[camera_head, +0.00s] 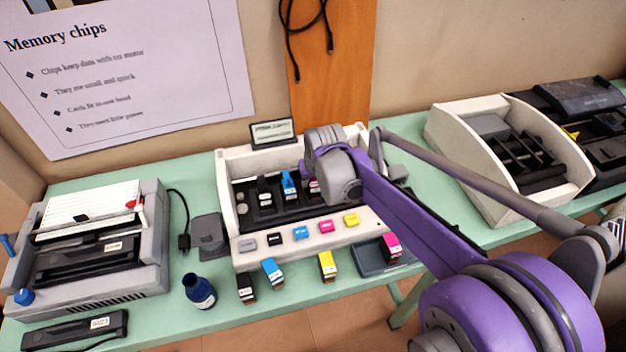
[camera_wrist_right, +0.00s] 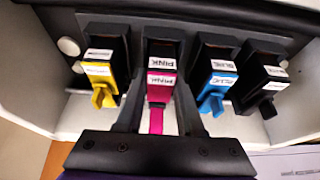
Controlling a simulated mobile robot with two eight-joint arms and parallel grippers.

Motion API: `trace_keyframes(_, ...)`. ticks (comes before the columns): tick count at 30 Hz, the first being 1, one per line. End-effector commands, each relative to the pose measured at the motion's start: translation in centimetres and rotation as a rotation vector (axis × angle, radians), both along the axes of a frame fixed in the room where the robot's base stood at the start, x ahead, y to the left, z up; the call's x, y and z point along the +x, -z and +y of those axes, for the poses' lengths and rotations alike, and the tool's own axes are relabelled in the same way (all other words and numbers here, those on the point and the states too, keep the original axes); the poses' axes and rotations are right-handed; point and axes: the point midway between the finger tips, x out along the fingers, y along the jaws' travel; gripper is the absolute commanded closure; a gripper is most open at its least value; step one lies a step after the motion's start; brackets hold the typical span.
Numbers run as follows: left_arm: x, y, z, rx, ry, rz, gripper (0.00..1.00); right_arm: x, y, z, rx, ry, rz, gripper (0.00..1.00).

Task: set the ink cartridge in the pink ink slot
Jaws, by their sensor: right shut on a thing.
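The pink ink cartridge (camera_wrist_right: 160,90) is between the two fingers of my right gripper (camera_wrist_right: 157,108), which is shut on it. It stands in the row of slots, between a yellow cartridge (camera_wrist_right: 104,80) and a blue one (camera_wrist_right: 218,82). Its label lies just below the slot's own PINK label. I cannot tell whether it is fully seated. In the head view my right gripper (camera_head: 316,190) is over the white printer carriage (camera_head: 228,195), and its wrist hides most of the pink cartridge and the yellow slot. My left gripper is not in view.
A black cartridge (camera_wrist_right: 262,92) stands beside the blue one. Spare cartridges, including blue (camera_head: 272,273), yellow (camera_head: 327,266) and pink (camera_head: 391,245), stand before the carriage. An ink bottle (camera_head: 200,292) and a grey printer (camera_head: 100,250) are at left. A white-sided unit (camera_head: 470,135) is at right.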

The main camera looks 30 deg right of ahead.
Motion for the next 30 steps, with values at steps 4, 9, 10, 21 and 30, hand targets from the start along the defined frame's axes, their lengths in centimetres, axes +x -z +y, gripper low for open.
trace_keyframes(4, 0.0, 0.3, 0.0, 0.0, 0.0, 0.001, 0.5, 0.0, 0.5, 0.0, 0.0, 0.0, 0.0, 1.0)
trace_keyframes(9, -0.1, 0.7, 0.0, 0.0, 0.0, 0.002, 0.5, -0.1, 1.1, 0.0, 0.0, 0.0, 0.002, 1.0)
trace_keyframes(10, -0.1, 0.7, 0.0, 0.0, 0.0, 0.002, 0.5, -0.1, 1.2, 0.0, 0.001, 0.0, 0.003, 1.0)
trace_keyframes(21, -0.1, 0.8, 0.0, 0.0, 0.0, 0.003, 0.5, -0.2, 1.4, 0.1, 0.003, -0.002, 0.006, 0.34)
trace_keyframes(30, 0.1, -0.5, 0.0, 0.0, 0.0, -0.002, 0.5, -1.3, -2.7, 0.4, 0.001, -0.001, 0.004, 0.34)
